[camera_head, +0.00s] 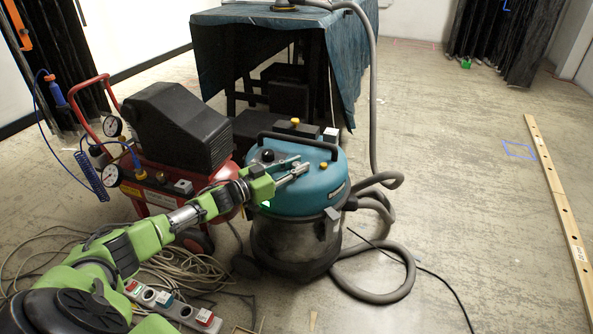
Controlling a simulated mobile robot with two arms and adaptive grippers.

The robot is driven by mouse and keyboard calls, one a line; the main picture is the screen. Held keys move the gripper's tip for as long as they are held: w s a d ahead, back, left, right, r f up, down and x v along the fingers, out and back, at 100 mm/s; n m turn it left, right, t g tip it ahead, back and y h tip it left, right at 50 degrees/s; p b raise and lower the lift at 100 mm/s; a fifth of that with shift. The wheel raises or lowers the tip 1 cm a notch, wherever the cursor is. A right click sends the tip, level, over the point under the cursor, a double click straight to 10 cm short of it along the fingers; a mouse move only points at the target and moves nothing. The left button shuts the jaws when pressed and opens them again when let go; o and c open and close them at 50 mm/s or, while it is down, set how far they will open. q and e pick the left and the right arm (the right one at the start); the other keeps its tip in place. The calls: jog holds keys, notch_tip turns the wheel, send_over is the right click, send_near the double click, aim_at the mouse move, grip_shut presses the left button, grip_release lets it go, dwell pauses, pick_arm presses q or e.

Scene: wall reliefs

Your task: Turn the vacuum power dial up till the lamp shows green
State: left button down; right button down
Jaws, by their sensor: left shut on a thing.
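The vacuum (320,192) has a blue-green head on a clear drum and stands in the middle of the view. My left gripper (303,168) reaches over its head from the left. Its fingers are shut at the top of the head, on what seems to be the power dial, which the fingers mostly hide. A black knob (267,155) sits behind the fingers and a small yellow knob (323,166) just right of the tips. A small bright green spot (265,204) shows below the gripper; I cannot tell surely that it is the lamp. My right gripper is not in view.
A red compressor (150,196) with a black cover and gauges stands left of the vacuum. A cloth-covered table (250,50) is behind. A grey hose (375,297) curls at the right. Cables and a power strip (175,308) lie in front. The right floor is mostly clear.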

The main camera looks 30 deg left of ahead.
pick_arm(q)
jog(key=shift+a+m+h+b, duration=0.1)
jog(key=shift+m+h+b, duration=0.2)
jog(key=shift+h+b, duration=0.1)
jog(key=shift+g, duration=0.3)
jog(key=c, duration=1.8)
grip_release()
jog(key=shift+w, duration=0.1)
jog(key=shift+v, duration=6)
jog(key=shift+f, duration=0.1)
